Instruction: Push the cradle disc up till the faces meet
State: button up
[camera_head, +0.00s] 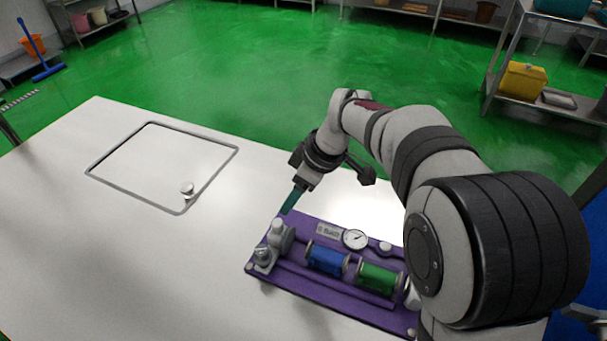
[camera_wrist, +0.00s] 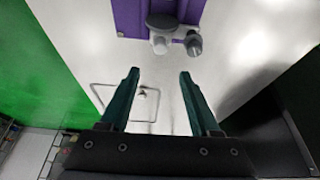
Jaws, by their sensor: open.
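A purple fixture (camera_head: 330,290) lies on the white table and bears a blue cylinder (camera_head: 327,258) and a green cylinder (camera_head: 379,277), end to end, each between grey end discs. I cannot tell for sure which disc is the cradle disc. A grey bracket with knobs (camera_head: 263,255) stands at its left end. My gripper (camera_head: 292,200) is open and empty, with teal fingers above the table just behind the fixture's left end. In the wrist view the fingers (camera_wrist: 159,73) are apart, below the purple fixture (camera_wrist: 128,18), a dark round disc (camera_wrist: 162,21) and grey knobs (camera_wrist: 193,43).
A round gauge (camera_head: 355,239) and a white label (camera_head: 328,229) sit at the fixture's back edge.

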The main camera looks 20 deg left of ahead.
aim_at(277, 222)
jog(key=x, duration=1.3)
jog(key=shift+d, duration=0.1)
grip_shut()
dwell(0.7)
jog(key=shift+d, duration=0.1)
